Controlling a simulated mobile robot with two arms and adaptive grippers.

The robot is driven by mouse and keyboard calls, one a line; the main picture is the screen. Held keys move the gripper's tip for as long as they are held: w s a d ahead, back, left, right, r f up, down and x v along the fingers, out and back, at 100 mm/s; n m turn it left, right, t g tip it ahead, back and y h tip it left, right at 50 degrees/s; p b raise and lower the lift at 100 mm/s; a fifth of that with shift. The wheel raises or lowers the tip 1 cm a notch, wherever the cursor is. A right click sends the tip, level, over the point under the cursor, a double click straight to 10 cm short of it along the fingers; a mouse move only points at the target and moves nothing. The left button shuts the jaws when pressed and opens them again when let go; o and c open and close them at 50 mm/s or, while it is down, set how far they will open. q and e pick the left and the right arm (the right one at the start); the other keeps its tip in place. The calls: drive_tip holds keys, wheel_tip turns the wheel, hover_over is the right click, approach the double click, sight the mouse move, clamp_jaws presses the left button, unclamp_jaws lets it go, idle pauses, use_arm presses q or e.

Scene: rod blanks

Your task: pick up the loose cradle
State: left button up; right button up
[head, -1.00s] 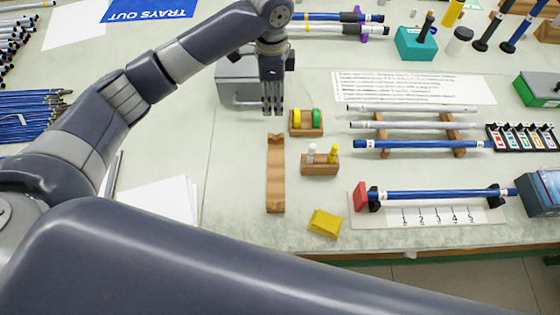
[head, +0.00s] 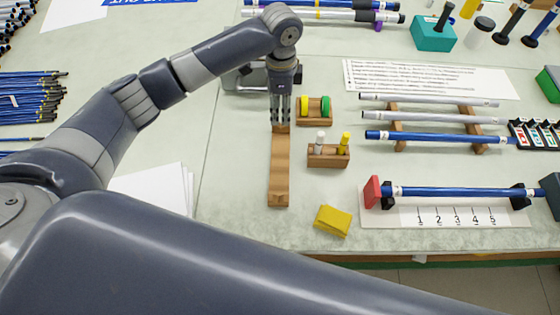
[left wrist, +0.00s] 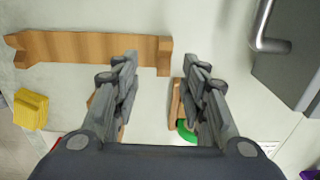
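The loose cradle (head: 279,175) is a long light-brown wooden piece with raised ends, lying on the table. My left gripper (head: 281,122) points down at the cradle's far end. In the left wrist view the cradle (left wrist: 85,47) runs from the left to between the spread fingers of my left gripper (left wrist: 160,65). The gripper is open, with nothing held. One finger overlaps part of the cradle in that view. Whether the fingertips touch the cradle, I cannot tell. My right gripper is not in view.
Close right of the cradle stand a wooden block with yellow and green rings (head: 314,112) and one with two pegs (head: 328,155). A yellow pad (head: 333,220) lies near the front edge. A grey metal box (head: 245,80) stands behind. Left of the cradle is clear table.

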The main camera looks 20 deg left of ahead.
sight(281, 126)
use_arm(q)
drive_tip(key=shift+w+f+p, duration=0.2)
drive_tip(key=shift+f+p, duration=0.1)
drive_tip(key=shift+f, duration=1.5)
drive_tip(key=shift+w+f+p, duration=0.15)
drive_tip(key=shift+f+p, duration=0.15)
drive_tip(key=shift+f, duration=1.45)
clamp_jaws()
